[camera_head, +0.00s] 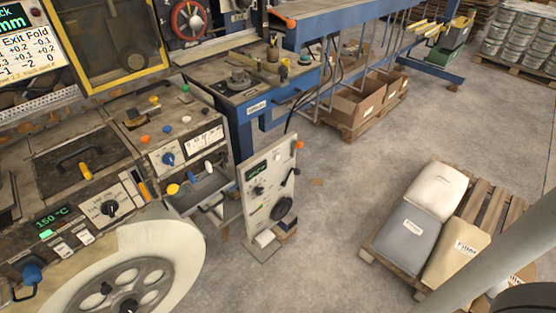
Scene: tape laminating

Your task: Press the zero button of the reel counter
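A free-standing pale panel box (268,190) stands on the floor at the centre, with a small green display (257,172), dark knobs and a black round part; it may be the reel counter, but I cannot read its label. I cannot make out which of its controls is the zero button. Another green display (50,217) on the machine at left reads about 150 °C. My gripper is not in view; only a grey link that looks like part of my arm crosses the lower right corner.
The laminating machine (85,150) fills the left, with a large pale roll (180,250) at its lower front. A pallet (480,205) with sacks stands at right. A blue bench (255,95) and cardboard boxes (357,102) are behind. The concrete floor between panel and pallet is clear.

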